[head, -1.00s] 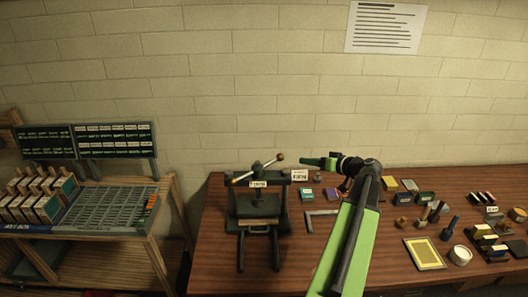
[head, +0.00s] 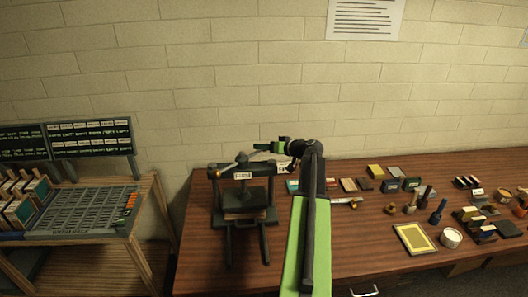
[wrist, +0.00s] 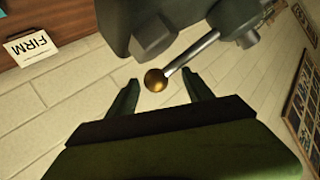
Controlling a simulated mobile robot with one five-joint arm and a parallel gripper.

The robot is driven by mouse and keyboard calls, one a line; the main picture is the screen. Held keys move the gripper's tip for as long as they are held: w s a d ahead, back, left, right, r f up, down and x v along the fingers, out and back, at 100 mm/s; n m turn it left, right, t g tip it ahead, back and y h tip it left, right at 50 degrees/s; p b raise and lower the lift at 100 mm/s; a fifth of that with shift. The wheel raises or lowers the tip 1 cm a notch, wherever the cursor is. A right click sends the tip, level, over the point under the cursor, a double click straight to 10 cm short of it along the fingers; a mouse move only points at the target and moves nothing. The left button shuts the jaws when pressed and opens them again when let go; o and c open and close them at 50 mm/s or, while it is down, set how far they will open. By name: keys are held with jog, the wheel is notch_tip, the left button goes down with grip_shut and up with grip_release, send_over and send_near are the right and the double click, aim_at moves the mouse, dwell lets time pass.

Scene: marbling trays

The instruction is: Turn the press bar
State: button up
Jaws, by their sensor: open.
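The dark press (head: 243,200) stands at the left end of the wooden table. Its press bar (head: 229,167) lies across the top, with one orange-brown knob (head: 213,175) at the left end. My gripper (head: 264,147) is over the right side of the press top and covers the bar's other end in the head view. In the wrist view my gripper (wrist: 160,79) is open, one finger on each side of a brass ball (wrist: 156,80). The ball sits at the end of a silver rod (wrist: 193,52). I cannot tell whether the fingers touch it.
A white card reading FIRM (wrist: 31,46) stands near the press. Several small blocks and stamps, a yellow pad (head: 415,239) and a round white pot (head: 451,237) fill the table's right side. A type rack (head: 83,212) stands left, across a gap.

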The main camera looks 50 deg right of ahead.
jog(key=shift+w+f, duration=0.15)
jog(key=shift+w, duration=0.3)
jog(key=shift+s, duration=0.15)
grip_shut()
